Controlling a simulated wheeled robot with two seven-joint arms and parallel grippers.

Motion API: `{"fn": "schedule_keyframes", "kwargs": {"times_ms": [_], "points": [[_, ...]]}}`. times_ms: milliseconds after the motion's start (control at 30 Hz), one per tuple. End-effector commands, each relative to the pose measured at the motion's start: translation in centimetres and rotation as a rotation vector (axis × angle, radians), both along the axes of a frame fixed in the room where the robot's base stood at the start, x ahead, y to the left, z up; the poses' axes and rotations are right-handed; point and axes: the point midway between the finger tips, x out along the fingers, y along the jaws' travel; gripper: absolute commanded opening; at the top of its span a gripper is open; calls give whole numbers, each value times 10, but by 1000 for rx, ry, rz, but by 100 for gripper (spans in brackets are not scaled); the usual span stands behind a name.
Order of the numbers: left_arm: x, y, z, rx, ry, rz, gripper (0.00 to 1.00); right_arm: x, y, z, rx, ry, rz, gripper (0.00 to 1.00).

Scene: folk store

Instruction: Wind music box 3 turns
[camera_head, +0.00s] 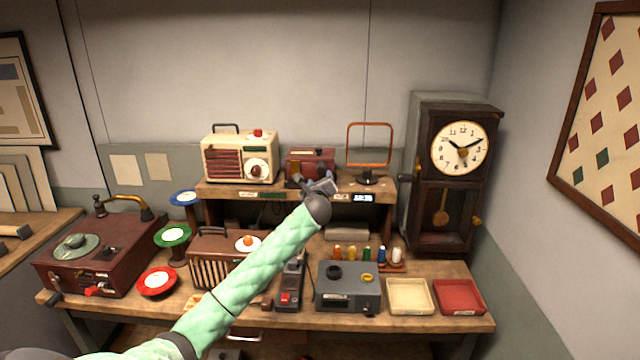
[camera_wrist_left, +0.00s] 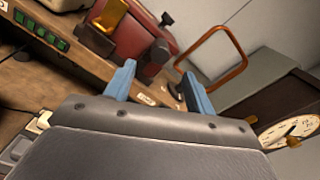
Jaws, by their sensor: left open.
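A small dark-red box (camera_head: 312,160), which looks like the music box, stands on the raised shelf between the cream radio and the orange frame. In the left wrist view the red box (camera_wrist_left: 150,22) shows a gold part and dark knob-like parts on its near side. My left gripper (camera_head: 322,187) is at the shelf's front edge, just below and in front of the box. Its two blue fingers (camera_wrist_left: 160,88) are apart with nothing between them. It partly hides the box's lower front. My right gripper is in neither view.
A cream radio (camera_head: 240,158) stands left of the box, an orange frame on a stand (camera_head: 369,150) right of it. A tall dark clock (camera_head: 455,175) is at the right. Below are a record player (camera_head: 105,255), a grey device (camera_head: 348,290) and two trays. My left arm crosses above the bench.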

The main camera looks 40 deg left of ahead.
Motion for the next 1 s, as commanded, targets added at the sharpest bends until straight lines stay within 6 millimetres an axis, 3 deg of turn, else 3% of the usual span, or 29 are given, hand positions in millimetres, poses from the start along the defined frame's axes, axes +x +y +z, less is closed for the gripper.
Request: {"fn": "schedule_keyframes", "kwargs": {"times_ms": [900, 1000], "points": [[76, 46, 1, -2, -1, 1, 55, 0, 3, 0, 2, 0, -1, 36], [77, 48, 0, -1, 0, 1, 55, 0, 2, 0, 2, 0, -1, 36]]}}
